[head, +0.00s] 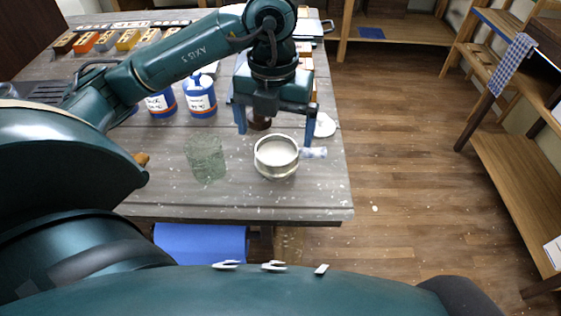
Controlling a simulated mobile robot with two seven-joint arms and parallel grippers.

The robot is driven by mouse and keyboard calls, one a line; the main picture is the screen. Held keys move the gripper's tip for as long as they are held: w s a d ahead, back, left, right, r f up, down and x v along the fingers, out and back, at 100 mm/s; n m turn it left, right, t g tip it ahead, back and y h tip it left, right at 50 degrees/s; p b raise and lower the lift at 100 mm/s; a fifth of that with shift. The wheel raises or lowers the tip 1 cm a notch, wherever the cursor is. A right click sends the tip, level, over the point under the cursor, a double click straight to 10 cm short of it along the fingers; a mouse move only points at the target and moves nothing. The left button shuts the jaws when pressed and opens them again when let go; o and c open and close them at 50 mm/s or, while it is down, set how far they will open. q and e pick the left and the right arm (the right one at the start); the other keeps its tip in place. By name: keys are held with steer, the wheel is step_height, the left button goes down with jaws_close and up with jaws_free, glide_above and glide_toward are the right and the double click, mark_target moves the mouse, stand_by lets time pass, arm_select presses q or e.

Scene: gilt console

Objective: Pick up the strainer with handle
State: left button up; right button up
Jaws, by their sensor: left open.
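The strainer (276,158) is a round, pale, shallow metal-rimmed piece near the front right of the grey table. I cannot tell the exact height gap. My right gripper is not in view.
A greenish glass (206,158) stands left of the strainer. Two blue and white labelled jars (200,96) stand behind it. A small dark brown object (259,122) and a white item (324,125) lie near the fingers. The table's front edge (240,213) is close; open floor lies right.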

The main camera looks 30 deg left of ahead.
mark_target(276, 161)
arm_select(q)
step_height(276, 161, down, 9)
steer(key=shift+w+r, duration=0.1)
steer(key=shift+r, duration=0.05)
stand_by(0.4)
steer(key=shift+c, duration=0.4)
steer(key=c, duration=0.9)
